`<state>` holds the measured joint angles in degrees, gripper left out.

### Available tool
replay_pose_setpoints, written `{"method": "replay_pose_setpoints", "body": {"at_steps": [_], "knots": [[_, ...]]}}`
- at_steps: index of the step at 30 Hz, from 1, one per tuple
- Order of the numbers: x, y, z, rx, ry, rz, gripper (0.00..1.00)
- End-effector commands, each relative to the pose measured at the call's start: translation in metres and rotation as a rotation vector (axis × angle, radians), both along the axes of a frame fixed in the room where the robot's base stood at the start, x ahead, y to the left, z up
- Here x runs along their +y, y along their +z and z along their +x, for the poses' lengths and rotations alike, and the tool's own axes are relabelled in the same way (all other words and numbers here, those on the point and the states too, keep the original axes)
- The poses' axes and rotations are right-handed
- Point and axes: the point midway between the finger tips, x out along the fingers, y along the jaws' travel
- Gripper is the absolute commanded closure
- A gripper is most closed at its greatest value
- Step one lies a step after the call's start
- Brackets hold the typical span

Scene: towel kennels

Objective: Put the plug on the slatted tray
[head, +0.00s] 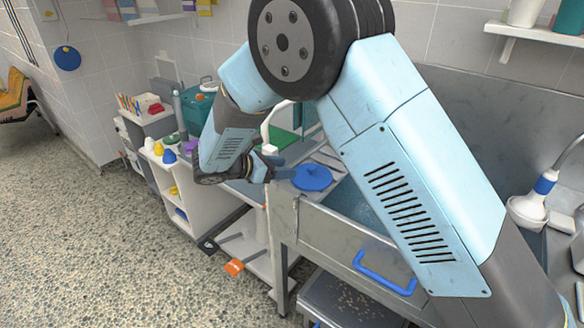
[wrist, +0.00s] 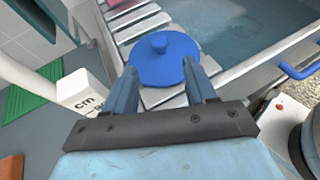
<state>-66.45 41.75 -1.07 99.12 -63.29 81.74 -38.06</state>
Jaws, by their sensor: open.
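The plug (head: 312,178) is a flat blue disc with a round knob on top. In the wrist view the plug (wrist: 165,68) lies flat over the pale metal bars of the slatted tray (wrist: 137,27), at the sink's end. The slatted tray also shows behind the plug in the head view (head: 328,159). My gripper (head: 284,167) is at the plug's left in the head view. In the wrist view my gripper (wrist: 160,76) is open, its two blue fingers apart at the plug's near edge. I cannot tell whether they touch it.
The steel sink basin (wrist: 238,30) lies right of the tray, with a blue handle (head: 384,274) on its front. A white shelf unit (head: 203,180) with small coloured items is further left.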

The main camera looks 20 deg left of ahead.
Motion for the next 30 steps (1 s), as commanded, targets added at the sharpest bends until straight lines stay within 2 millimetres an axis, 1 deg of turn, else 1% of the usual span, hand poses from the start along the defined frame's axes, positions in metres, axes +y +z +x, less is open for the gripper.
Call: {"method": "replay_pose_setpoints", "body": {"at_steps": [3, 9, 16, 19, 20, 23, 26, 27, 29, 30], "knots": [[0.009, 0.005, -0.011, 0.001, 0.002, 0.001, 0.44], [0.015, 0.009, -0.018, 0.001, 0.000, 0.001, 0.44], [0.014, 0.010, -0.017, 0.001, -0.001, 0.002, 0.44], [0.006, 0.017, -0.013, 0.002, -0.023, 0.021, 0.44], [0.000, 0.021, -0.010, 0.003, -0.037, 0.034, 0.44], [-0.027, 0.039, 0.003, 0.008, -0.106, 0.097, 0.44], [-0.066, 0.063, 0.016, 0.012, -0.203, 0.188, 0.44], [-0.083, 0.073, 0.021, 0.013, -0.244, 0.226, 0.44], [-0.107, 0.086, 0.026, 0.012, -0.306, 0.284, 0.44], [-0.123, 0.094, 0.028, 0.010, -0.346, 0.322, 0.44]]}}
